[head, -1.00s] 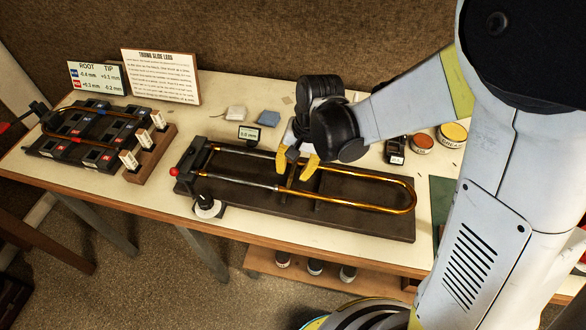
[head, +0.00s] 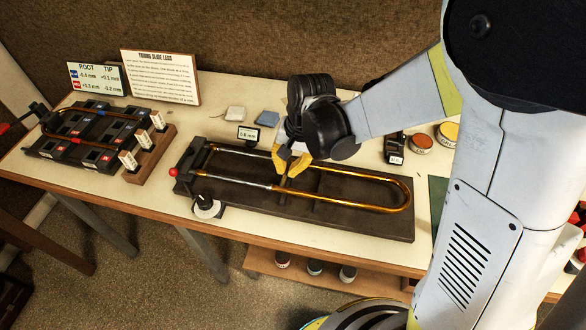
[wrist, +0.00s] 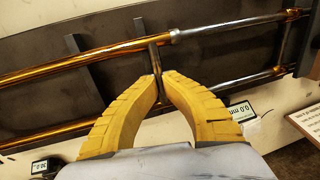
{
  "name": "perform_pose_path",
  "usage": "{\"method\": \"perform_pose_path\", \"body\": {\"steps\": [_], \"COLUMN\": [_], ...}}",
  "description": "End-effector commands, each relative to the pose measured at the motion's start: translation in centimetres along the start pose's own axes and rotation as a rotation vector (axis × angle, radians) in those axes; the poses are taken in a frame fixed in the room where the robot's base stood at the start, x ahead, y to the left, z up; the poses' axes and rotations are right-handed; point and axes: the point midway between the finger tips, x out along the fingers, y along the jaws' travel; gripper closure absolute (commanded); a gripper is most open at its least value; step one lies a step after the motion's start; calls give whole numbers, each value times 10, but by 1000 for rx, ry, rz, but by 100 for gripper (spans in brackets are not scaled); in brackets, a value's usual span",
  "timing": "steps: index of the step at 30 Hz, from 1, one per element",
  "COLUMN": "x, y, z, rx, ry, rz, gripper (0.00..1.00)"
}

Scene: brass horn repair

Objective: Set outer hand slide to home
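The outer hand slide (head: 385,211) is a long brass U lying along the dark slide bed (head: 345,225), its rounded bow at the right. Its two legs meet silver tubes toward the left end. My gripper (head: 286,174) is over the slide with yellow fingers pointing down. In the wrist view, the fingertips (wrist: 160,77) are closed together around the slide's cross brace (wrist: 154,53), between the two legs. A small display (head: 248,134) behind the bed appears to read 0.0 mm; it also shows in the wrist view (wrist: 241,110).
A rack of slide parts (head: 88,130) and two signs (head: 160,77) stand at left. Tins (head: 420,141) and a small black device (head: 396,150) are right of my gripper.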

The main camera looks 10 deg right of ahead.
Motion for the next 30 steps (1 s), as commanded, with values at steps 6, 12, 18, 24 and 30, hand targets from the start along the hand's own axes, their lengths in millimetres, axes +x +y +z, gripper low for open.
{"method": "perform_pose_path", "body": {"steps": [6, 12, 18, 24, 30], "x": [12, 22, 28, 32, 32], "y": [-51, -101, -137, -153, -156], "z": [1, 2, 2, 1, 1], "rx": [-7, -5, -4, -2, -1], "ry": [-3, -2, -3, -2, -2], "rz": [-1, -1, 0, 0, -2], "gripper": [100, 100, 100, 100, 100]}}
